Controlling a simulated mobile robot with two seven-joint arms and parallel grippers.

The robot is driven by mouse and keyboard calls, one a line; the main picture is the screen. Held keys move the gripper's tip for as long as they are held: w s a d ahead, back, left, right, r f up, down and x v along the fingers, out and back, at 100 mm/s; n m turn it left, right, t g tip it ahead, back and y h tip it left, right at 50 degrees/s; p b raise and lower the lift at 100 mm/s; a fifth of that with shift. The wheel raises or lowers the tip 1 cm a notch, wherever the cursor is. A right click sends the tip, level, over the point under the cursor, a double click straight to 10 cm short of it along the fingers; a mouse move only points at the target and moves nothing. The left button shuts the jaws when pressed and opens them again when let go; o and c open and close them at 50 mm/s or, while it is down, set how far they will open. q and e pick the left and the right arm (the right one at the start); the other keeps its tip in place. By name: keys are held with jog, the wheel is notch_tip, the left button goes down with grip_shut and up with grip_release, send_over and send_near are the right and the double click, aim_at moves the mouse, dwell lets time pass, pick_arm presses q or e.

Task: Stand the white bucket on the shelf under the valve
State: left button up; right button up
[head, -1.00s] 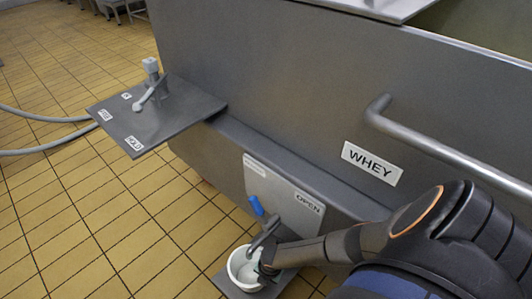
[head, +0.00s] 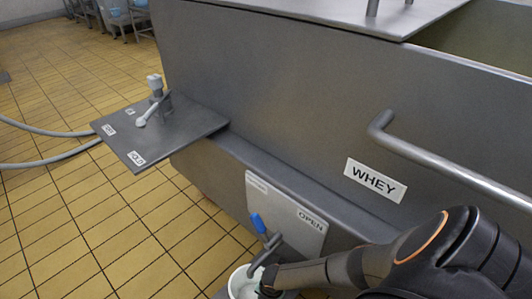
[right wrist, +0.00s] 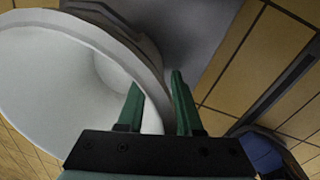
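The white bucket (head: 237,284) is at the bottom of the head view, below the valve spout (head: 262,254) and its blue handle (head: 258,223). A grey shelf (head: 219,294) shows in part beneath it. My right gripper (head: 268,283) is at the bucket's right rim. In the right wrist view the bucket (right wrist: 60,85) fills the upper left, with one green finger inside and one outside, and the gripper (right wrist: 156,88) is shut on its wall. The bucket's base is hidden, so I cannot tell whether it rests on the shelf. My left gripper is not in view.
The grey vat (head: 300,90) with a WHEY sign (head: 375,180) and a pipe rail (head: 440,158) fills the right. An OPEN plate (head: 285,215) is behind the valve. A side shelf (head: 180,130) with a tap and hoses juts out left. Tiled floor is clear at left.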

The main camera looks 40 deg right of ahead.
jog(key=shift+r, duration=0.15)
pick_arm(q)
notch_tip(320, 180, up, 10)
jog(key=p, duration=0.8)
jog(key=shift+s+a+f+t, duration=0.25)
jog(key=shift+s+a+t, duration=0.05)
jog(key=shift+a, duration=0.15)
pick_arm(e)
notch_tip(320, 180, up, 12)
jog(key=s, duration=0.1)
jog(key=shift+s+d, duration=0.2)
